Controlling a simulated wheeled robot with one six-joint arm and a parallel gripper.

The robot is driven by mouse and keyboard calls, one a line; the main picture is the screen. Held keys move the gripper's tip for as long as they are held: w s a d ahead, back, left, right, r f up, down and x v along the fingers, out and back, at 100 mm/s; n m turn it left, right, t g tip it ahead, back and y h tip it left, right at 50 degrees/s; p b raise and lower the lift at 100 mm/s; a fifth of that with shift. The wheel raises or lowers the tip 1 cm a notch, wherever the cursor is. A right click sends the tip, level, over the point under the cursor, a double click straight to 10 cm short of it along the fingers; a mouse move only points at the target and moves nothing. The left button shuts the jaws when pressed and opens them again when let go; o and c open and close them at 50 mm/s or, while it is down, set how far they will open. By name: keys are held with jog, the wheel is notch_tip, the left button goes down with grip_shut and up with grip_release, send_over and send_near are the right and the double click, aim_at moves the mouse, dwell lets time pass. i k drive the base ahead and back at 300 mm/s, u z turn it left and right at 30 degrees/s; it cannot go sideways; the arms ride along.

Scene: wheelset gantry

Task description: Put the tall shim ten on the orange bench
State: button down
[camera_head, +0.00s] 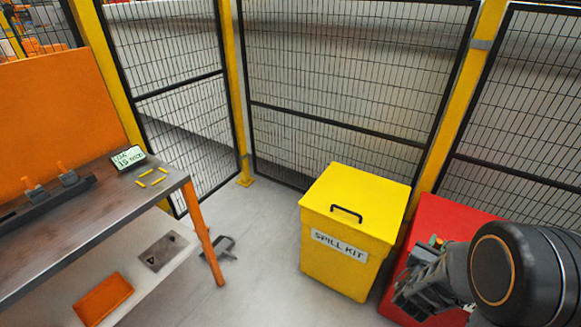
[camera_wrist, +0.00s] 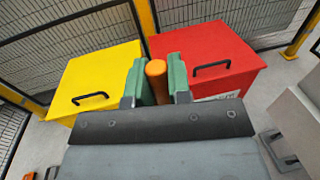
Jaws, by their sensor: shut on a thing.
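My gripper (camera_wrist: 157,82) is shut on an orange piece with a round end (camera_wrist: 156,69), held between two green finger pads. No label shows on it, so I cannot tell if it is the tall shim ten. In the head view my gripper (camera_head: 421,283) is at the lower right, in front of the red box and away from the bench. The orange bench (camera_head: 95,207) is at the left, with an orange back panel, orange leg and grey top. On it are a dark rack (camera_head: 47,198) with orange-topped pieces, yellow strips (camera_head: 152,178) and a small display (camera_head: 128,158).
A yellow spill kit box (camera_head: 352,220) stands between the bench and the red box (camera_head: 445,225). Mesh fencing with yellow posts (camera_head: 230,90) closes the back. The bench's lower shelf holds an orange tray (camera_head: 103,298) and a grey plate.

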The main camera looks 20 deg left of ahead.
aim_at(74, 209)
jog(key=u, duration=3.15)
jog(key=i, duration=1.4)
jog(key=u, duration=0.05)
